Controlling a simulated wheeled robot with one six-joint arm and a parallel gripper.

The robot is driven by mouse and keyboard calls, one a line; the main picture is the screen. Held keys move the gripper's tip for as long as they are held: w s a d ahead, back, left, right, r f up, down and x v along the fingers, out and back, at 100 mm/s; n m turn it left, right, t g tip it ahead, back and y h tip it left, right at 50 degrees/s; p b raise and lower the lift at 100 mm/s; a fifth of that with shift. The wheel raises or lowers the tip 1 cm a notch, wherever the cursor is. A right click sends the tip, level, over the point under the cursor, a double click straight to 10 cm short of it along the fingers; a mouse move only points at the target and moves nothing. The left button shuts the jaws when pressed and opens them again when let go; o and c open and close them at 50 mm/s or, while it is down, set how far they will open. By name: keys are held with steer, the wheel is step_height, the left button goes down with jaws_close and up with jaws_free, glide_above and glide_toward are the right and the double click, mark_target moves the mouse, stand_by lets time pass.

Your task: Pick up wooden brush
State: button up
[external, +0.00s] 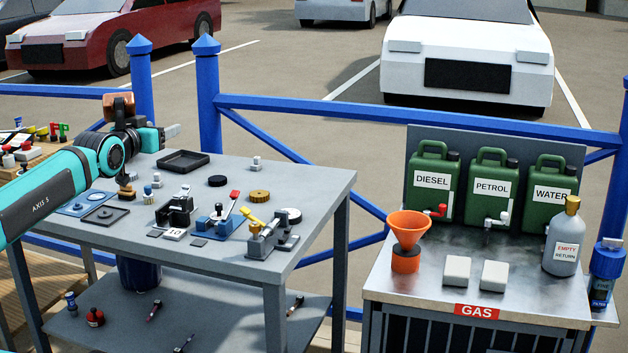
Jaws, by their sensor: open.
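A small brown object (126,190), which looks like the wooden brush, stands on the grey table (325,178) near its left side. It is too small to make out bristles. My gripper (172,130) is above the table's back left part, with its fingers pointing right. It is open, and nothing shows between the fingers. It is up and to the right of the brown object in the picture, apart from it. My wrist hangs above the brown object in the picture.
A black tray (183,161) lies behind, with a flat dark tray (105,217) at front left. Clamps and levers (265,238) crowd the middle and front. The right bench holds green cans (432,188), an orange funnel (408,228) and a grey bottle (562,245). The table's right end is clear.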

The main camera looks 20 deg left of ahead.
steer(key=w+a+g+y, duration=0.1)
steer(key=w+a+g, duration=0.3)
steer(key=w, duration=0.2)
steer(key=g+h, duration=0.1)
steer(key=g, duration=1.2)
glide_above(123, 184)
steer(key=w, duration=0.1)
step_height(123, 184, down, 6)
step_height(123, 184, down, 12)
steer(key=shift+a+f, duration=0.15)
steer(key=shift+f, duration=0.05)
steer(key=shift+s+f, duration=0.2)
steer(key=shift+f, duration=0.7)
steer(key=shift+s+f, duration=0.15)
steer(key=shift+f, duration=0.7)
steer(key=shift+s+f, duration=0.2)
steer(key=shift+f, duration=0.7)
steer(key=c, duration=0.7)
